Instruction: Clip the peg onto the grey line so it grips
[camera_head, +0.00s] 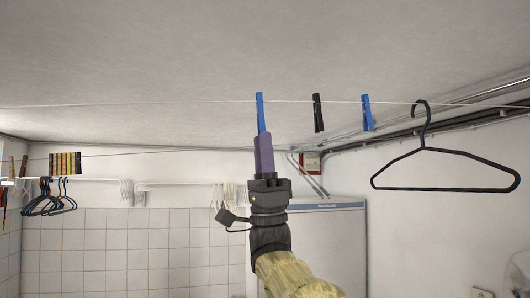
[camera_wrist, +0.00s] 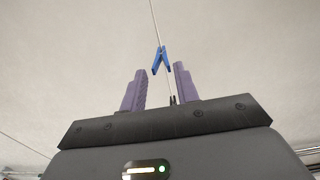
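A blue peg (camera_head: 260,112) stands upright at the grey line (camera_head: 200,103) in the head view, its upper end crossing the line. In the wrist view the same peg (camera_wrist: 160,60) is an inverted V, its top at the line (camera_wrist: 154,22) and its two legs spread toward me. My gripper (camera_head: 263,136) has purple fingers and is just below the peg. In the wrist view the fingers are apart, one on each side of the peg's legs, with a visible gap to each. Whether the jaws fully enclose the line is too small to tell.
A black peg (camera_head: 318,113) and another blue peg (camera_head: 367,113) hang on the line to the right, then a black hanger (camera_head: 445,170). A second line (camera_head: 200,150) runs lower behind. Several striped pegs (camera_head: 65,163) and dark hangers (camera_head: 48,200) are at left. The ceiling (camera_head: 180,50) is close above.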

